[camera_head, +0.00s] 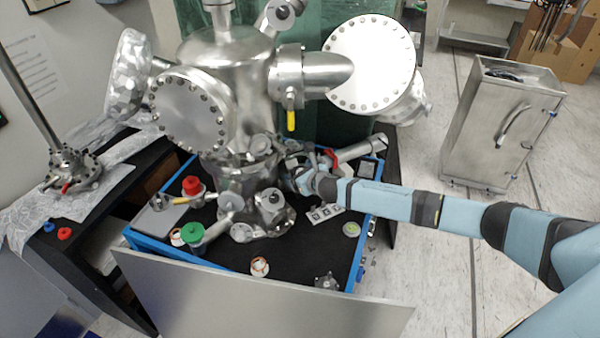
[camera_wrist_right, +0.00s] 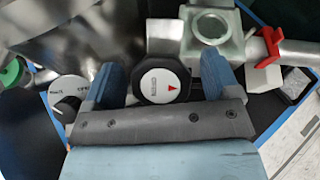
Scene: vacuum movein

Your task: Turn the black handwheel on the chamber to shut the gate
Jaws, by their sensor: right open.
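The black handwheel (camera_wrist_right: 165,84), with a white centre disc and a red arrow mark, shows in the right wrist view. My right gripper (camera_wrist_right: 162,72) is open, with one blue finger on each side of the handwheel. A narrow gap seems to remain at each finger; I cannot tell whether either touches. In the head view my right gripper (camera_head: 300,180) is at the right side of the lower part of the steel chamber (camera_head: 228,62), and the handwheel is hidden or too small to make out there. The gate is not visible. My left gripper is not in view.
A red-handled valve (camera_head: 332,160) sits close to the gripper on the right. A green knob (camera_head: 192,233) and a red knob (camera_head: 192,185) stand on the black tabletop (camera_head: 290,258). A steel panel (camera_head: 260,300) crosses the front. A steel cabinet (camera_head: 485,130) stands right.

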